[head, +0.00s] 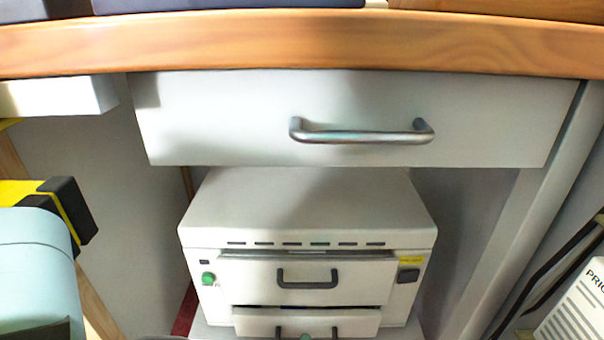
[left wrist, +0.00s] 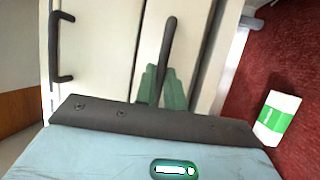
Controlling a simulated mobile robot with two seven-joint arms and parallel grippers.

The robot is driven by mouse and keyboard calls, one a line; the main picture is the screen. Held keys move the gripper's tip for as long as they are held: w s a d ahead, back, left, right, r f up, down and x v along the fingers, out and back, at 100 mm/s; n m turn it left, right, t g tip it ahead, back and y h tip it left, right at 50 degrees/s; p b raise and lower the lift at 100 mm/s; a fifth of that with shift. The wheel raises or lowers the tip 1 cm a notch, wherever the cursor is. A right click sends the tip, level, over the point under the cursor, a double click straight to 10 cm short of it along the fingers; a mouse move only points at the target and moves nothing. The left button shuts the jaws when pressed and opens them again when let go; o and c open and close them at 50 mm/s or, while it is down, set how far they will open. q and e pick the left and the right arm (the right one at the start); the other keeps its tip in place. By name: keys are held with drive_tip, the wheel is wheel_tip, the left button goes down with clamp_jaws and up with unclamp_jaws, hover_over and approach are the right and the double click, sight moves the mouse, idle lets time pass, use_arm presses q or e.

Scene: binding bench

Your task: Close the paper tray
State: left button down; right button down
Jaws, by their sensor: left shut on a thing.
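The light grey machine (head: 308,208) stands under the bench with two fronts, one above the other. Its lower front, the paper tray (head: 255,323), sticks out a little, with a dark gap along its top edge. Its dark handle is cut off by the bottom of the head view. In the left wrist view the tray front (left wrist: 152,40) carries a dark bar handle (left wrist: 169,38). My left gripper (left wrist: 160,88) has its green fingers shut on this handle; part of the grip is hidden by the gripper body. My right gripper is in neither view.
The upper front (head: 345,279) with its own handle (head: 307,280) looks closed. A wide bench drawer (head: 220,120) with a metal handle (head: 360,133) is above, under the wooden bench edge (head: 300,42). A green-and-white box (left wrist: 276,118) stands on the red floor (left wrist: 295,60).

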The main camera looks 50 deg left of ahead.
sight(305, 328)
use_arm(q)
drive_tip(key=shift+w+a+r, duration=0.1)
drive_tip(key=shift+w+a, duration=1.05)
drive_tip(key=shift+a, duration=0.2)
drive_tip(key=c, duration=1.5)
unclamp_jaws()
drive_tip(key=shift+w, duration=0.1)
drive_tip(key=p+v, duration=0.1)
drive_tip(key=v, duration=0.7)
drive_tip(key=shift+p, duration=0.3)
